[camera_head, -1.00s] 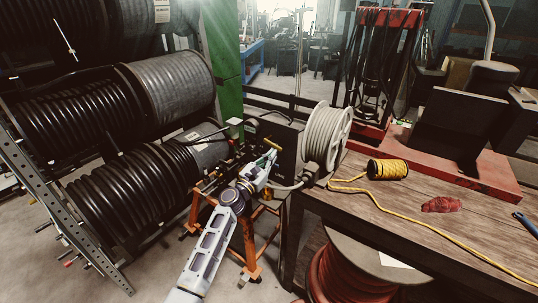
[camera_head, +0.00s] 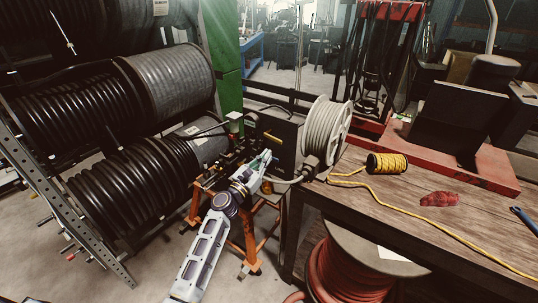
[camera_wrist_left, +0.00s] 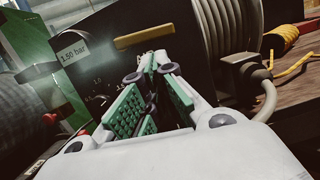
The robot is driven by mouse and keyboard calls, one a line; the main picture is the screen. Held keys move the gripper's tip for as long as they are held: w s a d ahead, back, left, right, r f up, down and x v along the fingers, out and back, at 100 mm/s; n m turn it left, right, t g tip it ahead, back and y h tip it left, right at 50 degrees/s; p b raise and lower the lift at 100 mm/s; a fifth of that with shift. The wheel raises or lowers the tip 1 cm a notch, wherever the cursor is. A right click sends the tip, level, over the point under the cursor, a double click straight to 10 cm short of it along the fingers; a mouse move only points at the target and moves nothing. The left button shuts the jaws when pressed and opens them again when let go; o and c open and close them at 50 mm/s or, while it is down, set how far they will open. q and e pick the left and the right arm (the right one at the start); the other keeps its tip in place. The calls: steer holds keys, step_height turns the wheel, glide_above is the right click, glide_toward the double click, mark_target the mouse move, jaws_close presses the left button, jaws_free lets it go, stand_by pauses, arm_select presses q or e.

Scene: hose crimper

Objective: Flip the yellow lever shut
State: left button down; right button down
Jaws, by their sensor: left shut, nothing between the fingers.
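The yellow lever (camera_head: 274,138) is a short bar on the dark box of the hose crimper (camera_head: 285,128), which stands on an orange frame. In the left wrist view the lever (camera_wrist_left: 144,36) lies nearly level across the dark panel, its right end slightly higher. My left gripper (camera_head: 266,157) is in front of and just below the lever. Its green-padded fingers (camera_wrist_left: 154,62) are shut and empty, with the tips close under the bar. I cannot tell whether they touch it. My right gripper is in neither view.
A pale hose reel (camera_head: 326,130) stands close to the right of the crimper. A wooden bench (camera_head: 400,195) with a yellow rope spool (camera_head: 387,163) is further right. Large black hose coils (camera_head: 75,115) fill the rack at left. A 1,50 bar label (camera_wrist_left: 74,51) shows on the panel.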

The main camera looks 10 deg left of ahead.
arm_select(q)
steer(key=v, duration=0.8)
stand_by(0.7)
